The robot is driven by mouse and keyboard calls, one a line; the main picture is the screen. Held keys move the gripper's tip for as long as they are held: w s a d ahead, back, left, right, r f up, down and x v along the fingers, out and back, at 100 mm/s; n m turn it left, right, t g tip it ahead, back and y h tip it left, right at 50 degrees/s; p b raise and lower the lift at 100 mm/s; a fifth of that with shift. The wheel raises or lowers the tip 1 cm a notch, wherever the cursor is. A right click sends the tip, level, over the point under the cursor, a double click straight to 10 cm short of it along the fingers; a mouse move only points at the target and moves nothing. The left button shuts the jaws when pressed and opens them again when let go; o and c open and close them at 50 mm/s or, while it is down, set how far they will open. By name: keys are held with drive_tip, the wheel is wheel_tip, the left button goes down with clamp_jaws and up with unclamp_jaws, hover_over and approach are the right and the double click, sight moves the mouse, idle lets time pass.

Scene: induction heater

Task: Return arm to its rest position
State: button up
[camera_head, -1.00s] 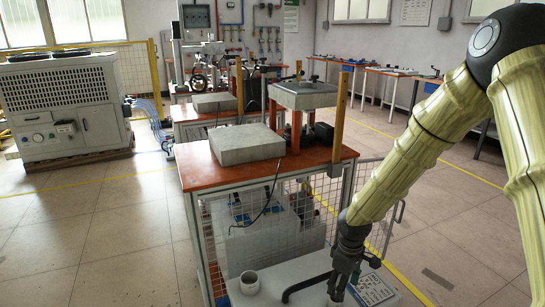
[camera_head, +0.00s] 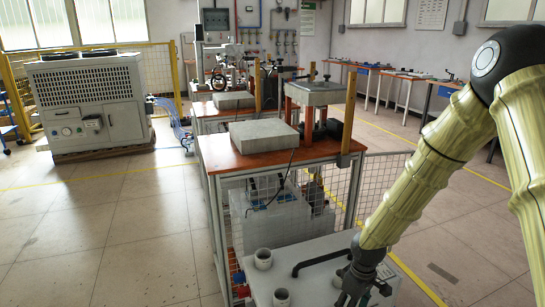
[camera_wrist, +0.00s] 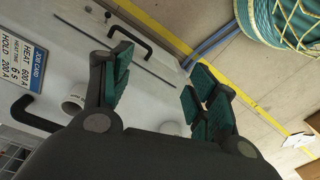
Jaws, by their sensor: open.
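My arm comes down from the right in the head view, clad in a ribbed pale yellow cover. My gripper (camera_head: 352,290) is low in that view, partly cut off by the bottom edge, and appears over the pale heater top (camera_head: 318,262). In the wrist view my gripper (camera_wrist: 160,85) has its green-padded fingers apart, with nothing between them. Below it lies the heater top with a black bar handle (camera_wrist: 131,30), a white cup (camera_wrist: 73,104) and a blue job card (camera_wrist: 28,62).
An orange-topped workbench (camera_head: 228,157) with a grey slab (camera_head: 264,135) stands behind the heater. A chiller (camera_head: 90,100) is at the back left. A teal hose coil (camera_wrist: 282,18) lies on the floor in the wrist view. The floor at left is open.

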drive_tip(key=s+a+f+m+y, duration=0.1)
drive_tip(key=s+a+f+m, duration=0.1)
drive_tip(key=s+f, duration=0.65)
drive_tip(key=s+a+f+m, duration=0.1)
drive_tip(key=s+f+m, duration=0.2)
drive_tip(key=s+f, duration=0.55)
drive_tip(key=s+d+f+m+h, duration=0.1)
drive_tip(key=s+d+m, duration=0.1)
drive_tip(key=s, duration=0.6)
drive_tip(key=s+d+f+m, duration=0.1)
drive_tip(key=s+f, duration=0.1)
drive_tip(key=s, duration=0.7)
wheel_tip(320, 180, up, 15)
drive_tip(key=p, duration=1.5)
drive_tip(key=shift+w+r+h, duration=0.2)
drive_tip(key=shift+w+h, duration=0.1)
drive_tip(key=shift+w, duration=0.1)
drive_tip(key=shift+d, duration=0.1)
